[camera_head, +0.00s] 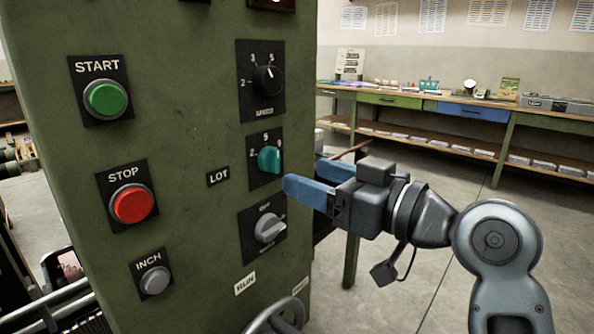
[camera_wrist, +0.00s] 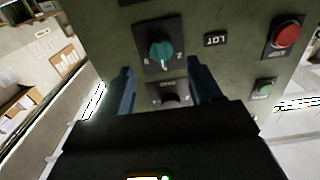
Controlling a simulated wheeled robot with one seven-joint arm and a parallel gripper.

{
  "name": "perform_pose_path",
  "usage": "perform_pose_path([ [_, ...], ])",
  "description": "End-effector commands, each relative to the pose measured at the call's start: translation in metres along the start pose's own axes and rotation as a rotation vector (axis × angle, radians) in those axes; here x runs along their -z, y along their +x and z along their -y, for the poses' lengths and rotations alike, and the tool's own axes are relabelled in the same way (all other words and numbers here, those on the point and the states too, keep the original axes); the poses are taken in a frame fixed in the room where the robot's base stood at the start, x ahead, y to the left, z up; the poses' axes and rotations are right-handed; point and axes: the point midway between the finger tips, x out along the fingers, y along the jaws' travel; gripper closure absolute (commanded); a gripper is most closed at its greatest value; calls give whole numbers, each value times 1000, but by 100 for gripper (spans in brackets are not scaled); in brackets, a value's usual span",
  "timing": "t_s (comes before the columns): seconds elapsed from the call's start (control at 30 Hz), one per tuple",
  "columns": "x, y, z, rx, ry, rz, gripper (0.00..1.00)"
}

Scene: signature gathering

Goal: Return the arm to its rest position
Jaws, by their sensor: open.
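My gripper (camera_head: 303,177) is open, its two blue fingers pointing left toward the green machine panel (camera_head: 190,45). Its tips are close to the teal LOT knob (camera_head: 269,160), a little right of it in the head view. In the wrist view the open fingers of my gripper (camera_wrist: 160,68) stand on either side below the teal knob (camera_wrist: 161,50), with nothing seen between them but the panel. The exact gap from tips to knob is hard to tell. My arm reaches in from the lower right.
The panel also bears a SPEED knob (camera_head: 267,80), a grey knob (camera_head: 270,229), a green START button (camera_head: 106,99), a red STOP button (camera_head: 131,204) and an INCH button (camera_head: 154,280). A handwheel (camera_head: 275,318) sits below. Open floor lies right, before a long bench (camera_head: 420,103).

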Motion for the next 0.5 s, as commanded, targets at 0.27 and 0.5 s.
perform_pose_path([
  [0.27,0,-14,0,0,0,1,36],
  [0.5,-1,-15,0,-3,2,1,36],
])
